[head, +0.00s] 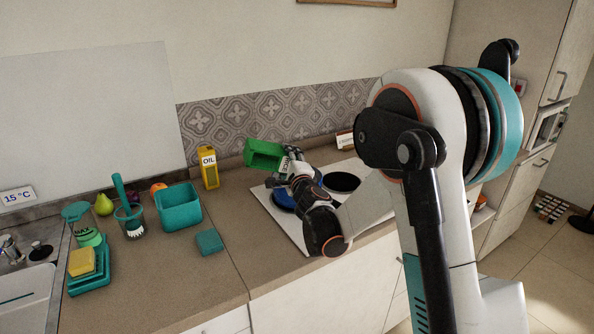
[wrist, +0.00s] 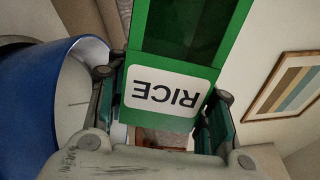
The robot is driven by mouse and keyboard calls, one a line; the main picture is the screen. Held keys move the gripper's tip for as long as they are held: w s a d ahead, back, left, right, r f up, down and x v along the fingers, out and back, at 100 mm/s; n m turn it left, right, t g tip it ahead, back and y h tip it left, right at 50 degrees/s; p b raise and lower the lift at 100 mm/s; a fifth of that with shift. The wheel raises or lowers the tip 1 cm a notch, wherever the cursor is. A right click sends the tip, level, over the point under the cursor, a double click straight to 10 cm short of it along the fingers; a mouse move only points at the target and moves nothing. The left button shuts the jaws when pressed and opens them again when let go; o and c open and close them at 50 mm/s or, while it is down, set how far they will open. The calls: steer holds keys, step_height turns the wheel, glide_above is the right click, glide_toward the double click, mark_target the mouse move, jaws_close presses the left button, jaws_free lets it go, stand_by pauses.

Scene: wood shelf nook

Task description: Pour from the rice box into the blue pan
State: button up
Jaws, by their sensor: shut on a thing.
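The green rice box (head: 264,154) is held tilted over the stove by my gripper (head: 290,165). In the wrist view the rice box (wrist: 178,65) fills the middle, its white RICE label upside down, between the two fingers of my gripper (wrist: 170,115). The blue pan (head: 283,198) sits on the white stovetop below, partly hidden behind my gripper and wrist. The blue pan (wrist: 40,110) also shows large at the left of the wrist view, beside the box. I cannot see any rice or the inside of the pan clearly.
A yellow oil box (head: 209,168) stands at the wall left of the stove. A teal bin (head: 179,208) and a teal sponge-like block (head: 209,242) are on the counter to the left. A dark pan or burner (head: 341,182) lies at the stove's right.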

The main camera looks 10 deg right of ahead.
stand_by(0.4)
steer(key=n+p, duration=0.2)
steer(key=p, duration=0.1)
steer(key=shift+a+r, duration=0.1)
steer(key=shift+r+n+p, duration=0.25)
steer(key=shift+n+p, duration=0.15)
steer(key=shift+p, duration=0.15)
steer(key=shift+f, duration=0.15)
steer(key=shift+n, duration=0.3)
